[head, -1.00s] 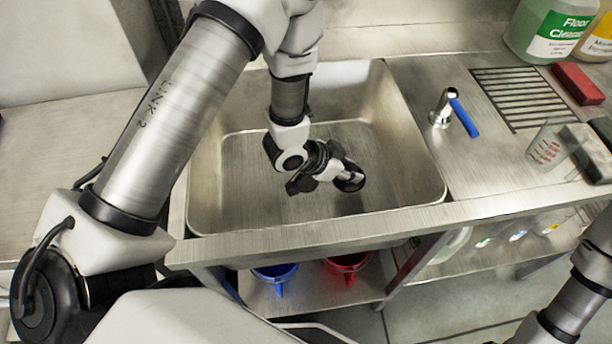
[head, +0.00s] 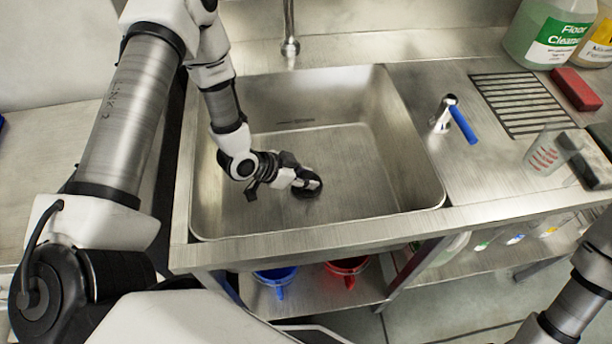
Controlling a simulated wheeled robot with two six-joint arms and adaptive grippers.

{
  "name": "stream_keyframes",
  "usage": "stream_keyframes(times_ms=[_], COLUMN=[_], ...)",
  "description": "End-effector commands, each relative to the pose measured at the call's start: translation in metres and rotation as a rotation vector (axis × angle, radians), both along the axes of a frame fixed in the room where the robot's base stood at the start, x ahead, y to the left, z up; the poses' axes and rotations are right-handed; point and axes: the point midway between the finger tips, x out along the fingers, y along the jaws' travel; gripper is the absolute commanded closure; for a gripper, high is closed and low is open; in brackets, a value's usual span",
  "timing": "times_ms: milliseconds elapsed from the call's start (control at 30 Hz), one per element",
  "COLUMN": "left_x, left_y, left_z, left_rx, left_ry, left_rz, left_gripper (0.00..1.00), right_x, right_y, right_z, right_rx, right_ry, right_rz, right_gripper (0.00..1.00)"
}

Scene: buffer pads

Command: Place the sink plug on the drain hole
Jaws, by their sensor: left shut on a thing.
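My left gripper (head: 294,181) is inside the steel sink basin (head: 345,150), low over its floor. It is shut on the sink plug (head: 309,190), a small round dark piece with a light metallic top. The plug is at or just above the basin floor; I cannot tell whether it touches. No drain hole shows; it may be hidden under the plug or gripper. My right gripper is out of view, with only part of that arm at the lower right.
A faucet (head: 290,46) hangs at the back wall. A blue-handled tap (head: 461,122), a slotted drain grate (head: 520,102), a red block (head: 577,89), a measuring cup (head: 545,152) and cleaner bottles (head: 545,35) stand right. Blue (head: 275,275) and red buckets (head: 347,268) sit below.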

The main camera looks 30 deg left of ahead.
Motion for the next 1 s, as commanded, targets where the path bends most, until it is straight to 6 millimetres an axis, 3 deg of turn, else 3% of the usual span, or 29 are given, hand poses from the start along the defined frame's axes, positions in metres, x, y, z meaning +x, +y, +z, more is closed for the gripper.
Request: stream_keyframes(times_ms=[67,100,133,167,533,800,1000], left_x=[0.0,0.0,0.0,0.0,-0.002,-0.03,-0.041], left_y=[0.0,0.0,0.0,0.0,0.002,0.025,0.033], left_z=[-0.004,-0.003,-0.002,-0.002,0.005,0.044,0.054], left_rx=[0.0,0.0,0.0,0.0,-0.001,-0.006,-0.002], left_ry=[0.0,0.0,0.0,0.0,0.0,0.0,0.0], left_rz=[0.0,0.0,0.0,0.0,0.002,0.007,0.001], left_gripper=[1.0,0.59,0.48,0.45,0.45,0.45,0.45], right_x=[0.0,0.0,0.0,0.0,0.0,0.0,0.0], right_y=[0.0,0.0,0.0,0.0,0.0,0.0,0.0], right_z=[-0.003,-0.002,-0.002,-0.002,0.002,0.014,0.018], right_rx=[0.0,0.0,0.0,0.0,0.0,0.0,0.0], right_ry=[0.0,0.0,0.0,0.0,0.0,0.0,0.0], right_rz=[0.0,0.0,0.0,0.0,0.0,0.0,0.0], right_gripper=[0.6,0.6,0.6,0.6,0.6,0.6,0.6])
